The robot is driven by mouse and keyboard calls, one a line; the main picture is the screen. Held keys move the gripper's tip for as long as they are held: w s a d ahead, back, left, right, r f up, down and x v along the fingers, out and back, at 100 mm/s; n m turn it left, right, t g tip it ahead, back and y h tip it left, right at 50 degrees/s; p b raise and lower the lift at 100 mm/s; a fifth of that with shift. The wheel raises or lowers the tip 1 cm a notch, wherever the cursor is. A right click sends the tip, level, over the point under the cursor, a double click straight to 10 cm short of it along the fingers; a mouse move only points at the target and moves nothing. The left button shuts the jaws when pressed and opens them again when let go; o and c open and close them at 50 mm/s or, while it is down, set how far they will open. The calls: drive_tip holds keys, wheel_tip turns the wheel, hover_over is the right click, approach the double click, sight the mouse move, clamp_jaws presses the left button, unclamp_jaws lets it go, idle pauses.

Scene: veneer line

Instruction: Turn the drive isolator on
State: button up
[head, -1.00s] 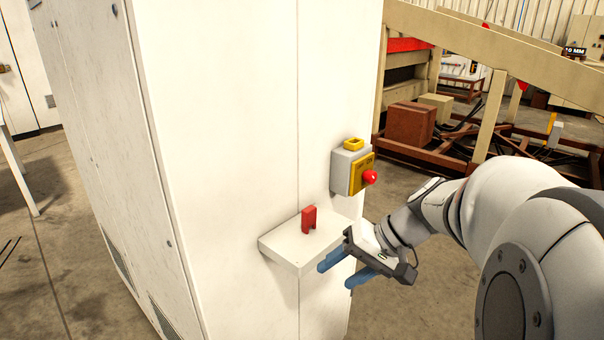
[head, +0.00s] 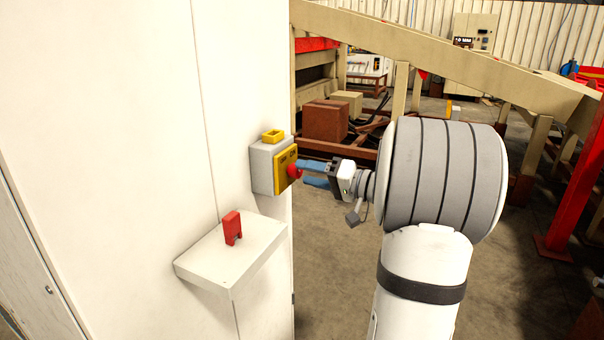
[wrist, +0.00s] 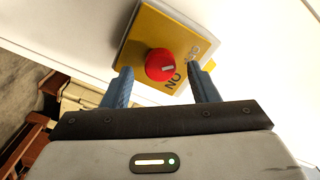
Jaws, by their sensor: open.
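The drive isolator is a grey box (head: 262,166) with a yellow face plate on the white cabinet's side. It also shows in the wrist view as a yellow plate (wrist: 150,50) with the letters "NO" readable. A round red knob (wrist: 160,65) with a short pale mark sits on the plate. My gripper (head: 302,172) is in front of the knob, its blue fingers pointing at the plate. In the wrist view my gripper (wrist: 165,80) is open, one finger on each side of the knob, with gaps to both. Whether the fingertips reach past the knob is unclear.
A white shelf (head: 205,262) juts from the cabinet (head: 110,120) below the box, with a red clip-like piece (head: 232,228) standing on it. A yellow loop (head: 272,136) sits on top of the box. Beige framework and brown blocks stand behind.

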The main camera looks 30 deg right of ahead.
drive_tip(key=shift+x, duration=0.8)
drive_tip(key=shift+s, duration=0.1)
